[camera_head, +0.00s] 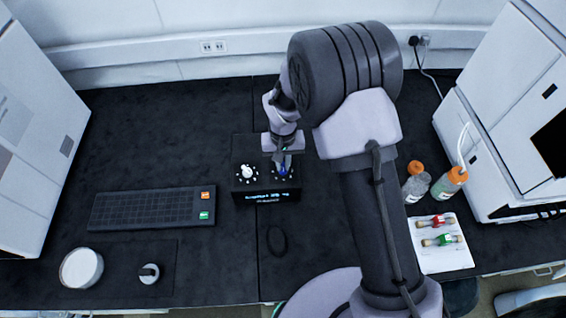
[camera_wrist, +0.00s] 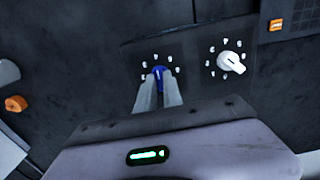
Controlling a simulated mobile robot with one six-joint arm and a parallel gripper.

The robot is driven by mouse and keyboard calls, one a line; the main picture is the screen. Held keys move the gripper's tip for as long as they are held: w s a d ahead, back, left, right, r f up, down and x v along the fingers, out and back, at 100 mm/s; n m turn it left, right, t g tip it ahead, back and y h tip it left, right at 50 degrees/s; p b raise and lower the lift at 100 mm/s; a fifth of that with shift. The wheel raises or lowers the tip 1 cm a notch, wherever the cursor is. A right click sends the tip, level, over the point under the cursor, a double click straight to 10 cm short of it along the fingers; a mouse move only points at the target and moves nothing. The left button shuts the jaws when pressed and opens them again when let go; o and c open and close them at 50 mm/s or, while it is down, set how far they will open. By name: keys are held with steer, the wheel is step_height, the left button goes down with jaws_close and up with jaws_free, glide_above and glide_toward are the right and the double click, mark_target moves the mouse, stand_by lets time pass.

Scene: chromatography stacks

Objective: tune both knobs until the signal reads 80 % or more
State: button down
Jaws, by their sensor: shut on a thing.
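The black control box (camera_head: 249,197) stands on the dark bench with a lit front display whose text is too small to read for certain. A white knob (camera_head: 246,172) with a ring of pale marks is on the left of its top. A blue knob (camera_head: 283,170) with its own marks is on the right. In the wrist view the blue knob (camera_wrist: 159,78) is between the fingertips of my gripper (camera_wrist: 159,84), which is shut on it. The white knob (camera_wrist: 231,63) stands free to the right there, its pointer line toward the lower right.
A keyboard (camera_head: 140,208) lies left of the box and a mouse (camera_head: 277,240) in front. Bottles with orange caps (camera_head: 416,168) and a white tray (camera_head: 450,259) with red and green vials stand right of my arm. White instruments flank the bench.

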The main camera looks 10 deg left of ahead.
mark_target(283, 167)
stand_by(0.3)
steer(key=c, duration=1.5)
jaws_free()
step_height(283, 167, up, 18)
steer(key=p, duration=0.4)
steer(key=shift+f, duration=0.25)
